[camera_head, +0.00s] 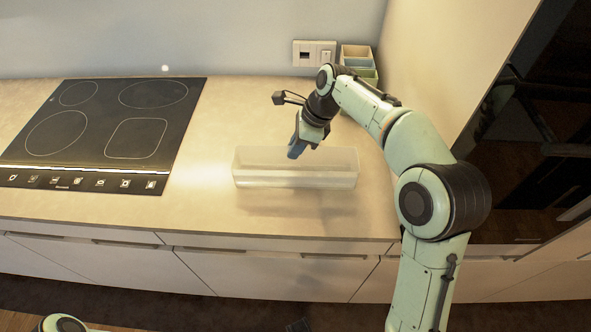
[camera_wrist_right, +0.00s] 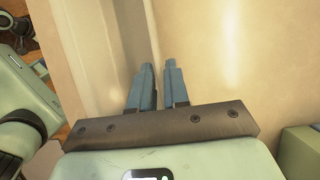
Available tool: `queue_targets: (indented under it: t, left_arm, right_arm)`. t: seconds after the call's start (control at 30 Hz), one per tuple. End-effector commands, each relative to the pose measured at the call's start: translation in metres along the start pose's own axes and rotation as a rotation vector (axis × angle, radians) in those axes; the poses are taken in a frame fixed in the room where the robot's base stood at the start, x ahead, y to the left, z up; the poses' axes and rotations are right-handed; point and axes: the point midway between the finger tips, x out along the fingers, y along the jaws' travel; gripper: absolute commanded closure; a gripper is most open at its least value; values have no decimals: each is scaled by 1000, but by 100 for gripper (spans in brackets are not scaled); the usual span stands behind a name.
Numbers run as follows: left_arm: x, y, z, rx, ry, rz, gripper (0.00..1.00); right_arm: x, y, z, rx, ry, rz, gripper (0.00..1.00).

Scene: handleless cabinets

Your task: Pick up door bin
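The door bin (camera_head: 325,180) is a clear, long, shallow box on or just above the counter, right of the cooktop. I cannot tell whether its base touches the counter. My right gripper (camera_head: 293,154) points down into its far side. In the right wrist view the two blue-grey fingers (camera_wrist_right: 161,76) are close together with a narrow gap. The pale edge of the bin (camera_wrist_right: 150,40) runs between them, so they look shut on its wall. Only a joint of my left arm shows at the bottom left; its gripper is out of sight.
A black cooktop (camera_head: 110,135) lies left of the bin. Small coloured containers (camera_head: 358,62) stand at the back by a wall socket (camera_head: 314,53). A tall cabinet side (camera_head: 440,60) bounds the counter on the right. Bare counter (camera_head: 200,205) lies in front of the bin.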

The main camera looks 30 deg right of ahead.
Motion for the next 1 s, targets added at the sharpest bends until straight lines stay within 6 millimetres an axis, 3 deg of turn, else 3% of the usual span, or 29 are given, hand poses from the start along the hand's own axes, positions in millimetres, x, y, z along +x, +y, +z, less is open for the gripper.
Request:
queue_targets:
  t: [0.57,0.77,1.0]
  left_arm:
    - [-3,1,0,0,1,0,57]
    - [-13,5,-1,2,4,1,57]
    - [-37,14,-4,5,14,5,57]
  right_arm:
    - [-11,-1,5,-1,-2,-4,100]
    - [-42,-1,18,-2,-3,-6,100]
    - [-109,-2,46,-3,-4,-7,100]
